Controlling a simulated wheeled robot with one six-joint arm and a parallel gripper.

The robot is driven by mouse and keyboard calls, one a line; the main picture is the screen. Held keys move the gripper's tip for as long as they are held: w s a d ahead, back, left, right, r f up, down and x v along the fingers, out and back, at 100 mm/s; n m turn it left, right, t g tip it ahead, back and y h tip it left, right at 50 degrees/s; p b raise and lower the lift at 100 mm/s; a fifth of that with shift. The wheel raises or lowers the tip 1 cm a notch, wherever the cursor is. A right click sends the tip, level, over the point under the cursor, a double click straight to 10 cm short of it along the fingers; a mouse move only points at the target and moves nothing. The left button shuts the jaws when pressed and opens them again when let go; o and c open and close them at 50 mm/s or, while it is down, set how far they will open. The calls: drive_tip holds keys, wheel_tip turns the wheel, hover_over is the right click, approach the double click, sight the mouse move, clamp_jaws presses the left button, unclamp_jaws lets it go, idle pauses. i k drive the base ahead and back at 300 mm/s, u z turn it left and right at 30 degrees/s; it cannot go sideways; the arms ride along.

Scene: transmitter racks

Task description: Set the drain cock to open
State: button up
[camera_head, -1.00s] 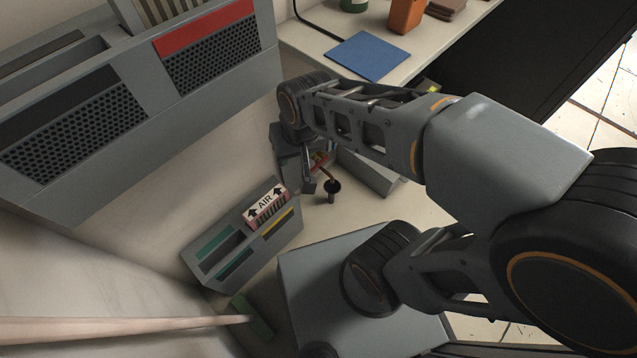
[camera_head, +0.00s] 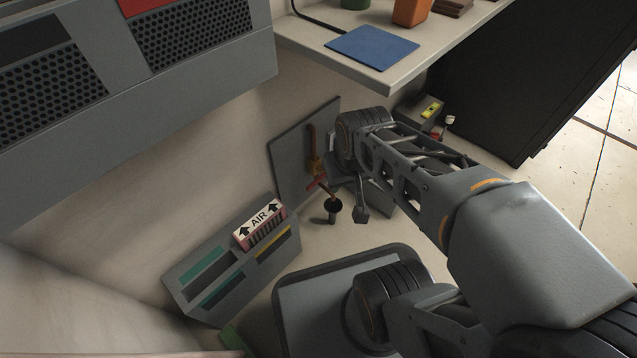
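The drain cock (camera_head: 315,168) is on a grey panel (camera_head: 290,165) low on the pale wall. A brown-brass pipe runs down to it, and a short red handle (camera_head: 316,185) sticks out at its lower end. A spout slopes down right towards a small black cup (camera_head: 331,206). My gripper (camera_head: 347,196) is just right of the cock, fingers pointing down and left. The fingers look spread apart with nothing seen between them. I cannot tell whether a finger touches the handle. My gripper and wrist hide the right part of the panel.
A shelf with a blue mat (camera_head: 372,54) overhangs above. A grey perforated rack (camera_head: 200,35) is upper left. A small box with a yellow label (camera_head: 431,109) sits behind my arm.

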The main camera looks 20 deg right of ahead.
sight(318, 181)
drive_tip(key=u, duration=1.05)
drive_tip(key=k, duration=0.95)
drive_tip(key=z, duration=0.6)
drive_tip(key=i, duration=0.5)
drive_tip(key=z, duration=0.05)
